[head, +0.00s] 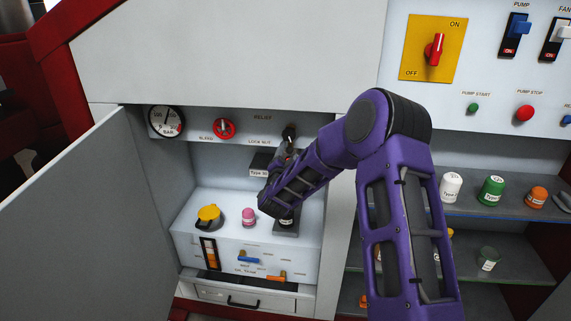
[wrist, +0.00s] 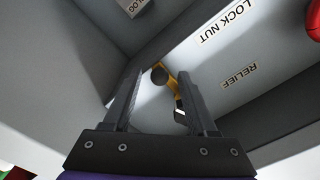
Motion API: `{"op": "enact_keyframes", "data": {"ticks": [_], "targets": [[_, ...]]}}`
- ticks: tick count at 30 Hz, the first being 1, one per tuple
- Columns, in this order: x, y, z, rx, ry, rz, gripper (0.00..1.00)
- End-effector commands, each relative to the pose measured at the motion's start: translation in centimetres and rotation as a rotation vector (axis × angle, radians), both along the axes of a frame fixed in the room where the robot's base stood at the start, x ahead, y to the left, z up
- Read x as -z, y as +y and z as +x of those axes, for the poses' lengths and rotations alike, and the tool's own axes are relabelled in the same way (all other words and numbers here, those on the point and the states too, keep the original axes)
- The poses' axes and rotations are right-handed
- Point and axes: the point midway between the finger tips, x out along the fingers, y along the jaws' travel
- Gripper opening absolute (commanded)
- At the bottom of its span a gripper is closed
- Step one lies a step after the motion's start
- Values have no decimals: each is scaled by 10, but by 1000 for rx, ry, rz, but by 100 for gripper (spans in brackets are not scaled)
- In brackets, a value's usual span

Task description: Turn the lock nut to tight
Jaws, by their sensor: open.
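The lock nut shows in the wrist view as a yellow lever (wrist: 170,79) with a dark round part at one end and a small pale-and-dark part at the other. My gripper (wrist: 159,73) is open, its two dark fingers on either side of the lever; I cannot tell whether they touch it. The LOCK NUT label (wrist: 226,21) and RELIEF label (wrist: 240,83) are on the grey panel beside it. The nut's set position is not readable.
The recess holds a gauge (head: 166,122) and a red bleed knob (head: 224,128). Below are a yellow-topped part (head: 208,216) and a pink knob (head: 249,217). An open door (head: 75,215) stands at left. Shelves with capped containers (head: 491,190) are at right.

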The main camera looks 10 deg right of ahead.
Motion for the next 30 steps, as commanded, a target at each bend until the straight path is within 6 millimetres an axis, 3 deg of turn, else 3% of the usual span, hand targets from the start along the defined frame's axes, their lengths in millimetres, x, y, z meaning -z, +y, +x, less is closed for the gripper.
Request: {"op": "enact_keyframes", "data": {"ticks": [5, 15, 21, 30], "targets": [[-1, 8, -25, -3, 0, -2, 58], [-1, 31, -105, -4, 1, -2, 58], [0, 41, -143, -3, 0, -2, 58], [0, 46, -164, 0, 0, 0, 58]]}}
